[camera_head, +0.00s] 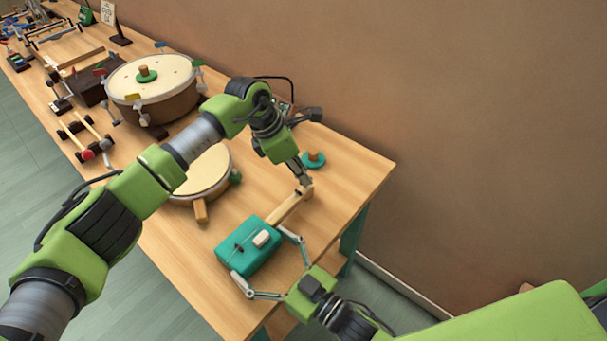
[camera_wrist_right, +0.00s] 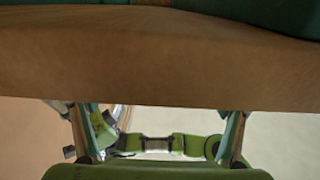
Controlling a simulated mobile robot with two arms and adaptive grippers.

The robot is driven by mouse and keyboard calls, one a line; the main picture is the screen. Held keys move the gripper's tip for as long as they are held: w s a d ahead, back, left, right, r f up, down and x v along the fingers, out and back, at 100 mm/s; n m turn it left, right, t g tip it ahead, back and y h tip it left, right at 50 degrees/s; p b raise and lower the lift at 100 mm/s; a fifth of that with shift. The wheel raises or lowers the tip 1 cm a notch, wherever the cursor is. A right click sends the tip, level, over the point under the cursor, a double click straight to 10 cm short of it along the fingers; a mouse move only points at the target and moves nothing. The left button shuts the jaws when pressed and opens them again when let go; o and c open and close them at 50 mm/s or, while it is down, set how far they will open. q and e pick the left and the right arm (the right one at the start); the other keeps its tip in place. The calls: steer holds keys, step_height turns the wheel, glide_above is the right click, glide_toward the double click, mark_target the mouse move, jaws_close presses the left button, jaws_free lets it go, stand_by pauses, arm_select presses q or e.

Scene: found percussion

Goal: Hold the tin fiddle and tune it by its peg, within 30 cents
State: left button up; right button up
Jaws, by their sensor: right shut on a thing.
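The tin fiddle is a teal box (camera_head: 238,246) with a pale block on top and a wooden neck (camera_head: 286,208) reaching up and right. It lies near the table's front right corner. My right gripper (camera_head: 257,251) is shut on the box, one finger along each of two opposite sides. My left gripper (camera_head: 303,187) is at the far end of the neck, pointing down. Its fingertips are small and cover the peg, so I cannot tell whether they grip it. In the right wrist view a dark teal surface (camera_wrist_right: 235,18) shows above a wooden band.
A round pale drum (camera_head: 207,168) lies left of the fiddle, partly behind my left arm. A green disc with a wooden knob (camera_head: 314,159) is just beyond the neck. A large drum (camera_head: 150,84) and several other instruments fill the table's far left. The right table corner (camera_head: 365,175) is clear.

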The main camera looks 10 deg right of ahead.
arm_select(q)
steer(key=shift+x, duration=0.9)
jaws_close()
steer(key=shift+w+m, duration=0.1)
steer(key=shift+m, duration=0.2)
steer(key=shift+m+g, duration=0.6)
steer(key=shift+m, duration=0.6)
jaws_free()
steer(key=shift+a+r, duration=0.1)
steer(key=shift+r, duration=0.05)
